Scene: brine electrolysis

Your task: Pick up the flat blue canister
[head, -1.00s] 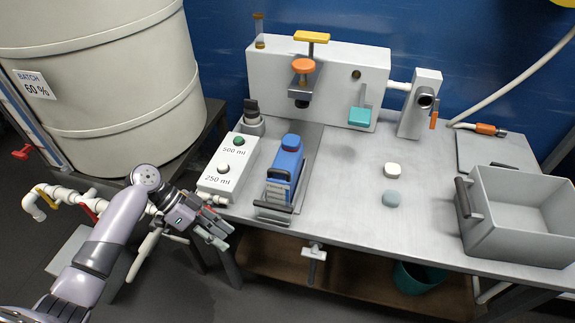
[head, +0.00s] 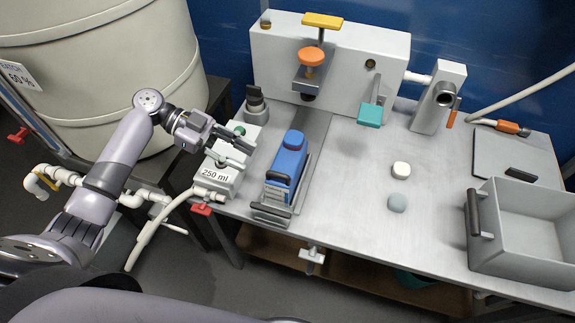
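The flat blue canister (head: 289,158) stands upright in a grey metal holder (head: 270,216) with a dark front handle, left of the middle of the bench. It has a blue cap and a pale label on its front. My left gripper (head: 243,157) is over the button box, to the left of the canister and apart from it. Its fingers look spread with nothing between them, and they point right toward the canister. My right gripper is not in view.
The button box (head: 217,180), labelled 250 ml, lies partly under my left gripper. A grey housing (head: 335,55) with orange and yellow knobs stands behind. White and grey-blue pucks (head: 401,170) lie right of the canister, with clear bench between. A grey bin (head: 530,225) is far right.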

